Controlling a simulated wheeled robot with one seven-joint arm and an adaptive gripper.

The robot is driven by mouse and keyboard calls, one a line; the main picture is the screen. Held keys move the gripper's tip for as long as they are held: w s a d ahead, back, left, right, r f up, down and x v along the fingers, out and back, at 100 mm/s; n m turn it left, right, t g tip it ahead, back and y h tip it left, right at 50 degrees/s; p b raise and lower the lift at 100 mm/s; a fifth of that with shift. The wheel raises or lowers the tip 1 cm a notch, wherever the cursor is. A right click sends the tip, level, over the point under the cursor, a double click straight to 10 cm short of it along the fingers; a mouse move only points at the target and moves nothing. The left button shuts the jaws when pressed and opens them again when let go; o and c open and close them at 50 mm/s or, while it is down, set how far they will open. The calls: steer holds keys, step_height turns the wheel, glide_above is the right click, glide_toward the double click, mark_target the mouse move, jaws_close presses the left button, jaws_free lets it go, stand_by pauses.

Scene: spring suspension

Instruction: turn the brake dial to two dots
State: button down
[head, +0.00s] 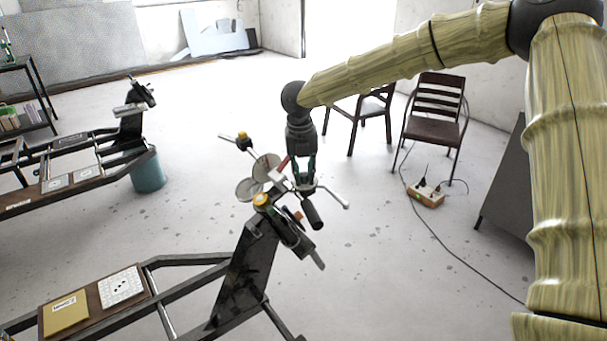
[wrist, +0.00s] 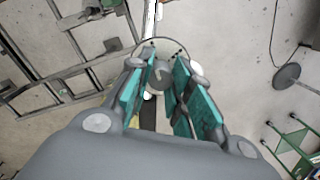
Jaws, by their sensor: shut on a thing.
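My gripper (head: 304,186) points down beside the top of the near dark frame in the head view. In the wrist view its two teal-padded fingers (wrist: 163,78) are shut on the grey central knob of the brake dial (wrist: 144,47). The dial is a pale round disc with small black dot marks near its far rim. The fingers hide its sides, and I cannot tell which mark the knob points at. In the head view, my gripper largely hides the knob.
Two round plates (head: 247,189) and a yellow-topped knob (head: 261,199) are close left of my gripper. A dotted white card (head: 122,287) and yellow card (head: 66,314) lie on the near frame.

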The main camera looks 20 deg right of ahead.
mark_target(302, 176)
steer(key=shift+f, duration=0.1)
stand_by(0.4)
steer(key=c, duration=1.3)
jaws_free()
steer(key=shift+d, duration=0.1)
steer(key=shift+o, duration=0.2)
step_height(302, 176, up, 12)
steer(key=shift+s+a, duration=0.35)
steer(key=shift+a, duration=0.1)
